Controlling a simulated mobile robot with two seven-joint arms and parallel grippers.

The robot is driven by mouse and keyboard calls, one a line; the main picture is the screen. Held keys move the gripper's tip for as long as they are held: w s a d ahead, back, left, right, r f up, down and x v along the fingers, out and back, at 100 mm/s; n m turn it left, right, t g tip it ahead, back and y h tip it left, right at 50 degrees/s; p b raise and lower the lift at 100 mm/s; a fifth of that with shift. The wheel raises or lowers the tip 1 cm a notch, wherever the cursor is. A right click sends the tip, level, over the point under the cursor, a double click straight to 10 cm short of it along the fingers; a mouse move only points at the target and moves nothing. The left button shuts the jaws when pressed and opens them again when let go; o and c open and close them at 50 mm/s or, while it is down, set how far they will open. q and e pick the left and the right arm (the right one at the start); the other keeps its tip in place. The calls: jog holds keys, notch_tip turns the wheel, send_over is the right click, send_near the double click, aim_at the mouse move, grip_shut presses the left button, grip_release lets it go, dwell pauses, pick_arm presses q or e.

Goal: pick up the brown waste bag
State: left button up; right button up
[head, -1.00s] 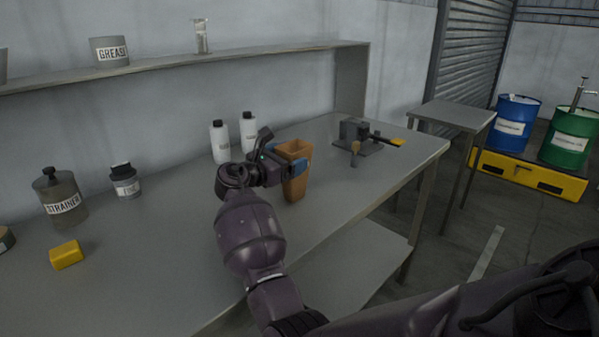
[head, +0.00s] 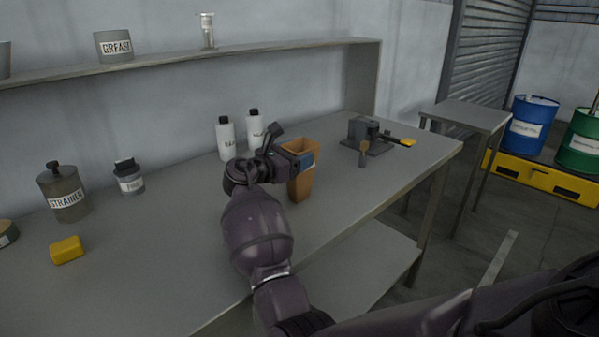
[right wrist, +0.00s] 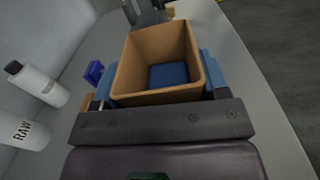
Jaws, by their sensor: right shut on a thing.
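The brown waste bag (head: 302,186) is an open-topped, upright, tapered orange-brown bag near the front edge of the workbench. My right gripper (head: 298,162) is shut on it near its upper part, with a blue finger pad against its side. In the right wrist view the bag (right wrist: 129,72) stands between the two blue fingers of the gripper (right wrist: 158,82), and something blue shows inside at its bottom. I cannot tell whether the bag's base is clear of the bench. My left gripper is not in view.
Two white bottles (head: 226,138) stand behind the gripper. A grey vise-like fixture (head: 366,137) is to the right. A shelf (head: 190,63) runs above the bench.

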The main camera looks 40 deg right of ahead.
jog(key=shift+c, duration=0.8)
jog(key=shift+r, duration=0.1)
